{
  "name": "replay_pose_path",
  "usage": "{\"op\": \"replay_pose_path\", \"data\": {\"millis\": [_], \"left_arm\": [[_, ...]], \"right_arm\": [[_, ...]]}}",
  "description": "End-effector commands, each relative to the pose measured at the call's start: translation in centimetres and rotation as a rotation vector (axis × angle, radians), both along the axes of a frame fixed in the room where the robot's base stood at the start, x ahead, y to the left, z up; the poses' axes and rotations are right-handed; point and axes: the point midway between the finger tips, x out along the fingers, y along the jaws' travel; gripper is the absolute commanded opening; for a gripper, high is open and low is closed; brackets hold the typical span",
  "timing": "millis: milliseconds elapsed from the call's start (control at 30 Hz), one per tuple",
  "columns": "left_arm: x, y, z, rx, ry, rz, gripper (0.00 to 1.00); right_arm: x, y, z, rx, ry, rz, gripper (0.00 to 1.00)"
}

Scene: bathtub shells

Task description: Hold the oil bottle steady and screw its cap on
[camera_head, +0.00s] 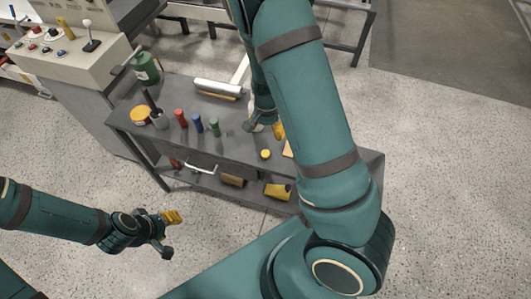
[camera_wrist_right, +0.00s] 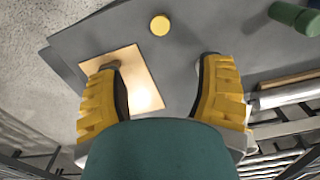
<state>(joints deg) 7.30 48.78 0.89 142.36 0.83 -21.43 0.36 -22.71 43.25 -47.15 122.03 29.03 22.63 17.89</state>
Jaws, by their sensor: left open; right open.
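A yellow round cap (camera_head: 265,153) lies on the grey table top; it also shows in the right wrist view (camera_wrist_right: 160,25), beyond and between the fingertips. My right gripper (camera_head: 265,124) is over the table behind the cap, partly hidden by my arm. In the wrist view its yellow fingers (camera_wrist_right: 160,80) are wide apart with nothing between them. My left gripper (camera_head: 170,230) is open and empty, off the table's front left side.
A wooden board (camera_wrist_right: 130,75) lies near the cap. A silver roll (camera_head: 218,88) lies behind. The lower shelf holds a yellow item (camera_head: 277,191).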

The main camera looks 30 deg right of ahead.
Motion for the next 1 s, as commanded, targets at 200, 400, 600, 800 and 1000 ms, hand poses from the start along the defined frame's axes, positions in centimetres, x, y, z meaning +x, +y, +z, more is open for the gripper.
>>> {"op": "replay_pose_path", "data": {"millis": [200, 400, 600, 800, 1000], "left_arm": [[-0.4, -0.1, -1.3, -0.002, 0.008, -0.006, 0.47], [-0.7, -0.1, -2.4, -0.004, 0.017, -0.014, 0.47], [-0.9, -0.2, -2.7, -0.005, 0.02, -0.017, 0.47], [-0.9, -0.2, -2.6, -0.005, 0.02, -0.017, 0.47], [-0.9, -0.2, -2.8, -0.005, 0.02, -0.017, 0.47]], "right_arm": [[-0.1, -0.1, -3.7, 0.0, 0.004, -0.002, 0.68], [-0.1, 0.0, -7.1, 0.0, 0.002, -0.001, 0.68], [0.0, 0.0, -8.5, -0.001, 0.001, 0.0, 0.68], [0.0, 0.0, -8.4, -0.001, -0.001, 0.001, 0.68], [-0.1, 0.1, -8.8, -0.001, 0.001, 0.001, 0.68]]}}
